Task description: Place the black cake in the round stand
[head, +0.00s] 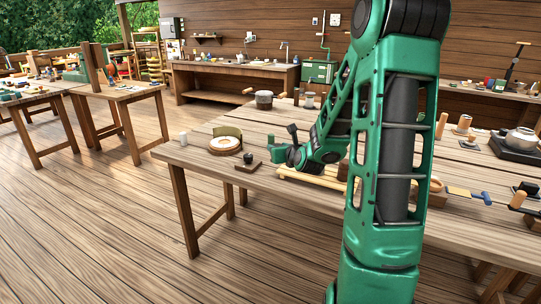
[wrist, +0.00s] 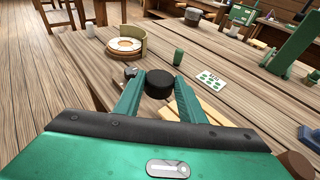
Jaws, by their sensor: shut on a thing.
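The black cake (wrist: 159,83) is a short dark cylinder between the two green fingers of my gripper (wrist: 157,92) in the wrist view. The fingers are shut on it. In the head view my gripper (head: 279,153) is low over the near left part of the table, and I cannot clearly make out the cake there.
A small block with a dark knob (head: 248,159) stands between my gripper and the stand. In the wrist view, a green cylinder (wrist: 178,57) and a card with green marks (wrist: 210,78) lie ahead right. Pale wooden strips (head: 310,182) lie near my gripper. A white cylinder (head: 183,138) stands at the left edge.

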